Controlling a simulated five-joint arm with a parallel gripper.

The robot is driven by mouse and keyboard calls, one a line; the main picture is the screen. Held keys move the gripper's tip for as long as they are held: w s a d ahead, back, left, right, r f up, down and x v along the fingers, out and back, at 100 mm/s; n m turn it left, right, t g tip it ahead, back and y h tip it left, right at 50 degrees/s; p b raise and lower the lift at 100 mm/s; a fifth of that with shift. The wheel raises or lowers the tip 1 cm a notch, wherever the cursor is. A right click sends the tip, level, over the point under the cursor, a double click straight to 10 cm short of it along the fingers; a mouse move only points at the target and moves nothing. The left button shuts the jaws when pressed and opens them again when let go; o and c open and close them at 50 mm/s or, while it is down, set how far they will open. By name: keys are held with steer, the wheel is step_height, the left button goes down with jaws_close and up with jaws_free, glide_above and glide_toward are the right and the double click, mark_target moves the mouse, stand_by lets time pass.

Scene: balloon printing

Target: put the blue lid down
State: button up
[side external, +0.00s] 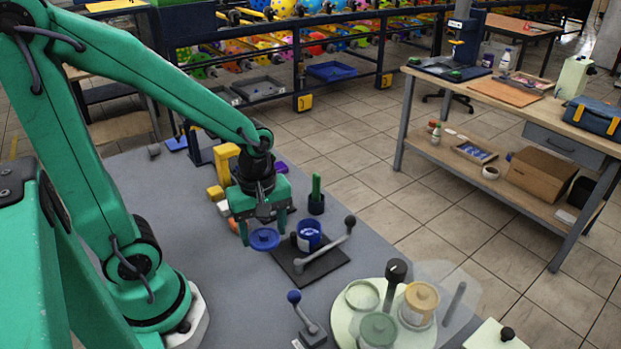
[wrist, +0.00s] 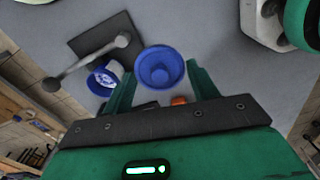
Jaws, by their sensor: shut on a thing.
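The blue lid (side external: 264,239) is a shallow round cap with a raised knob, held level between the fingers of my gripper (side external: 262,226). In the wrist view the lid (wrist: 172,58) sits between the two green fingers of my gripper (wrist: 160,76). A blue jar with a white label (side external: 309,240) stands upright and open-topped on a dark square plate, just right of the lid. The jar also shows in the wrist view (wrist: 98,83), left of the lid and apart from it. The lid appears to be above the grey table; its exact height is unclear.
The dark plate (side external: 287,262) carries a bar handle (side external: 328,247). A black cup with a green stick (side external: 316,204) stands behind it. A round turntable (side external: 345,320) with jars is front right. Yellow blocks (side external: 226,165) stand behind my gripper. Grey table left of the plate is bare.

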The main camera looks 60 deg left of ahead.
steer(key=a+f, duration=0.2)
steer(key=a, duration=0.1)
steer(key=w+a+f, duration=0.1)
steer(key=a+f, duration=0.1)
steer(key=a, duration=0.1)
steer(key=a+f, duration=0.2)
steer(key=a, duration=0.1)
steer(key=shift+w+a, duration=0.25)
steer(key=shift+a, duration=0.1)
steer(key=shift+f, duration=2)
steer(key=shift+f, duration=0.1)
steer(key=o, duration=0.9)
steer(key=shift+o, duration=0.2)
step_height(320, 180, up, 12)
